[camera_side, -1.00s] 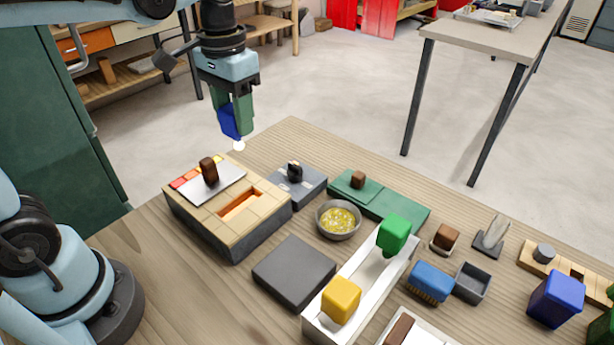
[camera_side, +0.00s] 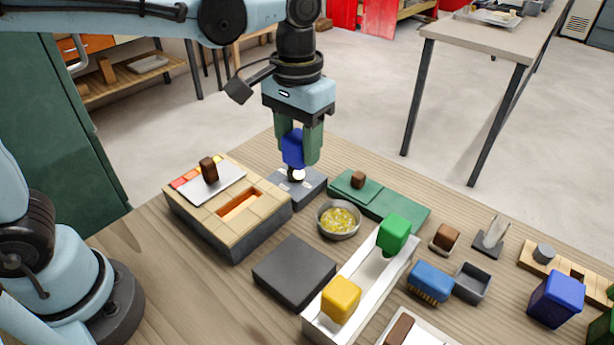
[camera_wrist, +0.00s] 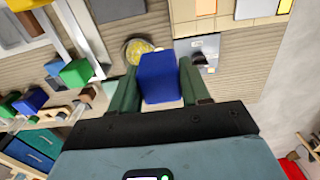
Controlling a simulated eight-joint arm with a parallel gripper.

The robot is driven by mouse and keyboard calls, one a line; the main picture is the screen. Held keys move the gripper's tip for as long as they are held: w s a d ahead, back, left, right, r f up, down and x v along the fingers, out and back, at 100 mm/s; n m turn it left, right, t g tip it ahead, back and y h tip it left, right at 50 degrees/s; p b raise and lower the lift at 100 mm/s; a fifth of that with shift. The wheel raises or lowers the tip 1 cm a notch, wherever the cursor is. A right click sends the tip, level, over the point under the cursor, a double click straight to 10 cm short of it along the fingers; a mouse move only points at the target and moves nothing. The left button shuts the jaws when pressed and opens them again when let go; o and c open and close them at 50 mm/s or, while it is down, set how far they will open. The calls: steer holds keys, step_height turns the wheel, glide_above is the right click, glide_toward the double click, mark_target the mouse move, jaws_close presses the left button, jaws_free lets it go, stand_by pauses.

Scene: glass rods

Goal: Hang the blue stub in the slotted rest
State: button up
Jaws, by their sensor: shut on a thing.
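My gripper (camera_side: 297,150) is shut on the blue stub (camera_side: 292,147), a blue block with a pale, bright round tip below. The stub is upright between green fingers, over the low grey block (camera_side: 313,189) at the back of the table. I cannot tell whether the tip touches that block. In the wrist view the blue stub (camera_wrist: 158,78) sits between both fingers. I cannot tell for sure which item is the slotted rest. A long white trough (camera_side: 318,326) carries a yellow block (camera_side: 341,299) and a green block (camera_side: 394,233); a notched wooden bar (camera_side: 573,268) stands far right.
A tan tiled box (camera_side: 232,238) stands left, and a bowl of yellow bits (camera_side: 338,220) is just in front of my gripper. A green board (camera_side: 397,207), a dark slab (camera_side: 293,271), a blue brush (camera_side: 430,281) and another blue block (camera_side: 556,298) crowd the table.

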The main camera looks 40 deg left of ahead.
steer(key=s+d+f, duration=0.2)
steer(key=d, duration=0.7)
steer(key=s+d+f, duration=0.1)
steer(key=s+d, duration=0.2)
steer(key=d, duration=0.5)
steer(key=shift+w+f, duration=0.15)
steer(key=shift+f, duration=1.4)
steer(key=shift+w+f, duration=0.1)
steer(key=shift+f, duration=1.4)
steer(key=o, duration=1.2)
